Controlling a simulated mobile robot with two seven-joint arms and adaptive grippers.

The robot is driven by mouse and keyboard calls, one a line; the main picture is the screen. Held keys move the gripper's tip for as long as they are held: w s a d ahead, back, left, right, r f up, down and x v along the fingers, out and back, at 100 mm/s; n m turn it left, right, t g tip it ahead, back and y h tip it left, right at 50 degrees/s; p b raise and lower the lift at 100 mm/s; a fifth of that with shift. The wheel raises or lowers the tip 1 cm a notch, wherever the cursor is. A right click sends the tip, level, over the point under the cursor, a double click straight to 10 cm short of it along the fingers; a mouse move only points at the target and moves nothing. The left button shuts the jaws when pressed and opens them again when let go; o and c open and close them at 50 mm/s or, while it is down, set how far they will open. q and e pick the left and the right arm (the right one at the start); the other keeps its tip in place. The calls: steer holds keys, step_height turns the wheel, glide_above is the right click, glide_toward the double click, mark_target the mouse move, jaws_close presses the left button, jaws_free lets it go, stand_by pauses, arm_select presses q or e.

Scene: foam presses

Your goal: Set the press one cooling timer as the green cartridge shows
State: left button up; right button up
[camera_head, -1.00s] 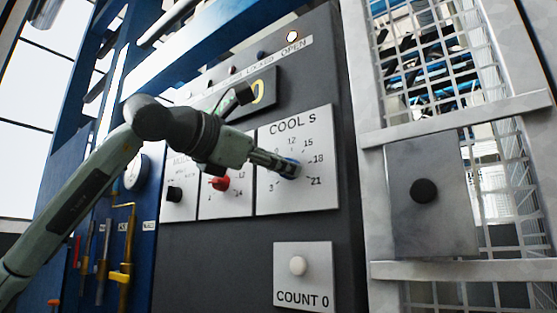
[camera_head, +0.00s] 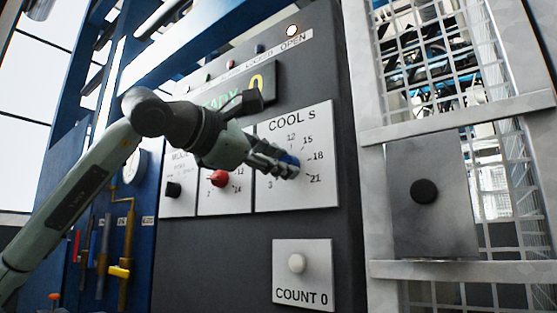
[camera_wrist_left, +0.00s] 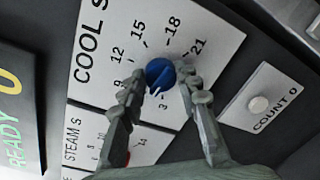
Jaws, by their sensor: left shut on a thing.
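The COOL S dial plate (camera_head: 326,130) is white, with numbers from 3 to 21 around a blue knob (camera_head: 289,161). My left gripper (camera_head: 282,160) is shut on the knob, its fingers on opposite sides. The left wrist view shows the blue knob (camera_wrist_left: 160,73) between the fingertips of my left gripper (camera_wrist_left: 162,82). A pale mark on the knob's lower side there appears to face the 3; the exact setting is hard to read. The green cartridge is not in view. My right gripper is not in view.
A red knob (camera_head: 219,178) and a black knob (camera_head: 174,190) sit left of the dial. A display (camera_head: 262,86) above reads READY 0. A COUNT 0 button plate (camera_head: 303,245) is below. A mesh guard (camera_head: 509,185) stands to the right.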

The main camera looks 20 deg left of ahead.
arm_select(q)
steer(key=o, duration=1.2)
steer(key=shift+c, duration=0.2)
steer(key=v, duration=1.2)
